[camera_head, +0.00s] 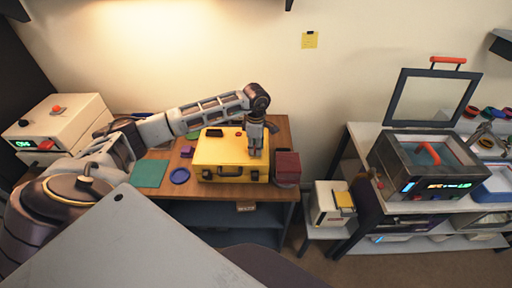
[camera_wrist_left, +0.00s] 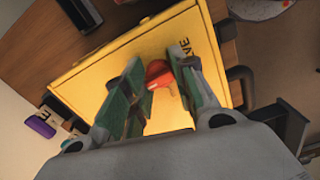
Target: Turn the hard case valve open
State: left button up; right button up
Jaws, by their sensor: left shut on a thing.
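The yellow hard case (camera_head: 220,160) lies shut on the wooden table, its dark handle and latches on the front side. My left gripper (camera_head: 254,151) reaches down onto the right part of its lid. In the left wrist view, the case lid (camera_wrist_left: 100,80) shows partly readable dark lettering. The red valve (camera_wrist_left: 158,75) sits on the lid between the green-grey fingers of my left gripper (camera_wrist_left: 157,72), which are shut on it. The valve's turned position cannot be told. My right gripper is not in view.
A dark red box (camera_head: 287,166) stands just right of the case. A blue dish (camera_head: 180,176), a green mat (camera_head: 150,174) and a purple block (camera_head: 187,152) lie to its left. A white machine (camera_head: 62,122) stands far left. A second bench (camera_head: 362,136) with equipment is at right.

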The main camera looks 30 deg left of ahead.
pick_arm(q)
jog(key=n+b, duration=0.2)
jog(key=n, duration=0.1)
jog(key=shift+n, duration=0.4)
jog(key=n+b, duration=0.2)
jog(key=n, duration=0.2)
jog(key=shift+n, duration=0.3)
jog(key=n+b, duration=0.1)
jog(key=n, duration=0.3)
jog(key=shift+r+n+b, duration=0.1)
jog(key=shift+n+b, duration=0.4)
jog(key=shift+n, duration=1.8)
jog(key=o, duration=1.1)
